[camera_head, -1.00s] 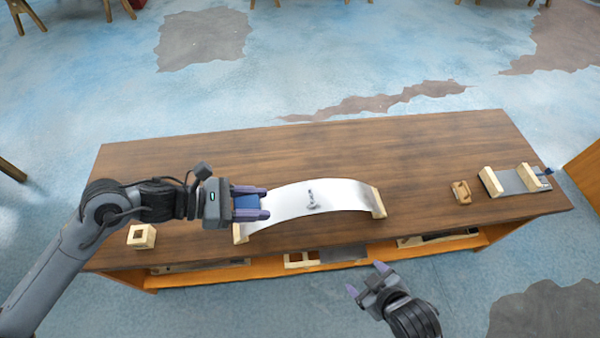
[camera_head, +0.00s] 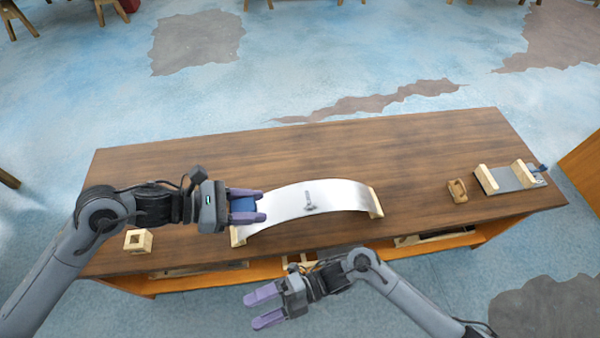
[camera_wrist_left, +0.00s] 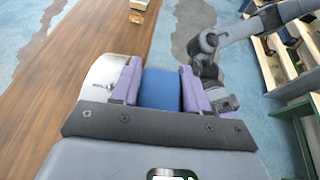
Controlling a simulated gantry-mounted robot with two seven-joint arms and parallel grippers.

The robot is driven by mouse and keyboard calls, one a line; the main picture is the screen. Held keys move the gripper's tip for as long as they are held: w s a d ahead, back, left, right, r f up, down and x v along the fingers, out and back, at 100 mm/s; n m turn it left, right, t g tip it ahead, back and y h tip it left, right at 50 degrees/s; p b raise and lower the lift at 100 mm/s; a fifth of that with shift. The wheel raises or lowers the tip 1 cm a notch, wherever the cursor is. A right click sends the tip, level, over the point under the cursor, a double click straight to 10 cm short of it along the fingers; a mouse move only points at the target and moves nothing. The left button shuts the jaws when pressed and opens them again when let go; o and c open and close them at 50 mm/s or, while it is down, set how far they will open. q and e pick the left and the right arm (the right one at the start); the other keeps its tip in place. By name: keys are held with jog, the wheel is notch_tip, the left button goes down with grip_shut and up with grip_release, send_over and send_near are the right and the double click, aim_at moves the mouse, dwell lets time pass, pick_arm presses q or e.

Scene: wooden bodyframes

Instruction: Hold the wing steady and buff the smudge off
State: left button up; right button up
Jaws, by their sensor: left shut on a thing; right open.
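The wing (camera_head: 335,193) is a curved, silvery-white panel that arches between wooden end supports on the table. A dark grey smudge (camera_head: 309,203) marks its upper face near the middle. The left wrist view shows this blue part (camera_wrist_left: 160,88) between the purple fingers, with the wing (camera_wrist_left: 103,78) beyond. My right gripper (camera_head: 264,306) is open and empty in front of the table's front edge, lower than the wing in the picture.
On the brown table (camera_head: 400,150) a small wooden block with a hole (camera_head: 138,241) stands at left. At right are a small wooden piece (camera_head: 457,190) and a grey plate with wooden ends (camera_head: 505,178). An orange shelf (camera_head: 400,249) runs below. The table's back is clear.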

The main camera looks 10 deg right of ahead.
jog(key=w+d+r+n+g+h, duration=0.2)
jog(key=w+d+r, duration=0.1)
jog(key=w+d, duration=0.35)
jog(key=n+t+h, duration=0.3)
send_near(256, 203)
jog(key=x, duration=0.7)
jog(key=r+x, duration=0.1)
jog(key=x, duration=0.2)
jog(key=shift+s+a+f, duration=0.15)
jog(key=shift+s+a, duration=0.25)
jog(key=shift+s, duration=0.05)
